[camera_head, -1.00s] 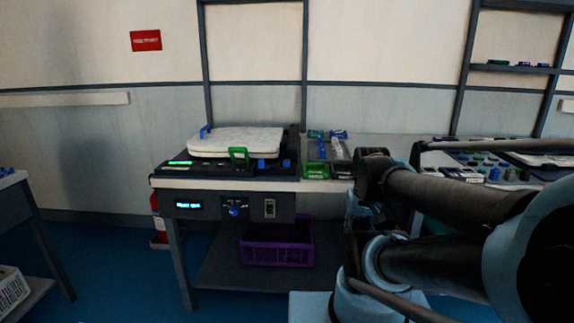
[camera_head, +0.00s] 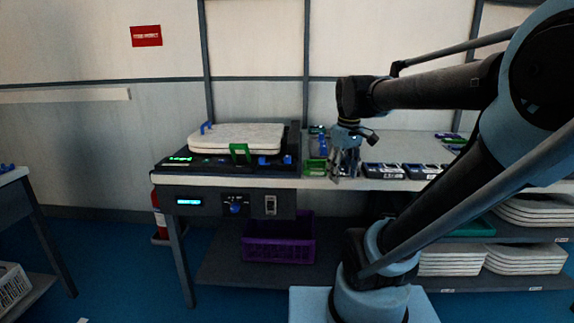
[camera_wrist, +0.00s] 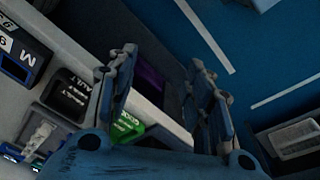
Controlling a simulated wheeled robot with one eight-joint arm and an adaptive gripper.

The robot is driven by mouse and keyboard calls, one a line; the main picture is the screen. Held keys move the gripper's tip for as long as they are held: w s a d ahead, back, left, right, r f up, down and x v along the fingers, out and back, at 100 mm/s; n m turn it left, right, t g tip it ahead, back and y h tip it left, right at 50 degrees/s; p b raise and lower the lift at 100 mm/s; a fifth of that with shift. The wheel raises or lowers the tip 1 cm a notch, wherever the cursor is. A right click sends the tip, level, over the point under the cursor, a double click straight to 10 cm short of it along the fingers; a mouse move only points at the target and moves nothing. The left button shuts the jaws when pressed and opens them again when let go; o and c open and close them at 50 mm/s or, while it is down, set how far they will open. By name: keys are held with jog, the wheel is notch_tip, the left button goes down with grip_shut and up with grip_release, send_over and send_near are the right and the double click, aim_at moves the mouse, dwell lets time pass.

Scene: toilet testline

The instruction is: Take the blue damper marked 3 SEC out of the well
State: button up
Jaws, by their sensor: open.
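The black test station (camera_head: 172,168) stands on the left of the bench with a white seat (camera_head: 235,137) on it. Small blue parts (camera_head: 288,160) show at its front right; no 3 SEC marking is readable, and I cannot tell which part is the damper or make out the well. My gripper (camera_head: 345,172) hangs over the bench's front edge, right of the station and the green bin. In the wrist view, my gripper (camera_wrist: 168,98) has its two fingers apart with nothing between them. The station is not visible there.
A green bin (camera_head: 315,168) stands next to the station; in the wrist view a black bin (camera_wrist: 65,98) reads FAULT. Several dark labelled boxes (camera_head: 382,171) line the bench's front on the right. A purple crate (camera_head: 278,242) sits below. A green clip (camera_head: 240,153) stands at the seat's front.

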jog(key=w+a+r+n, duration=0.6)
jog(key=w+a+r, duration=0.2)
jog(key=w+r, duration=0.3)
notch_tip(320, 180, up, 3)
jog(key=n+g, duration=0.1)
jog(key=n, duration=0.4)
send_over(289, 157)
notch_tip(289, 157, down, 12)
jog(key=shift+w+r, duration=0.1)
jog(key=shift+r, duration=0.05)
jog(key=shift+w+a+f, duration=0.1)
jog(key=shift+f, duration=1.2)
jog(key=shift+w+f, duration=0.1)
jog(key=shift+f, duration=1.2)
grip_shut()
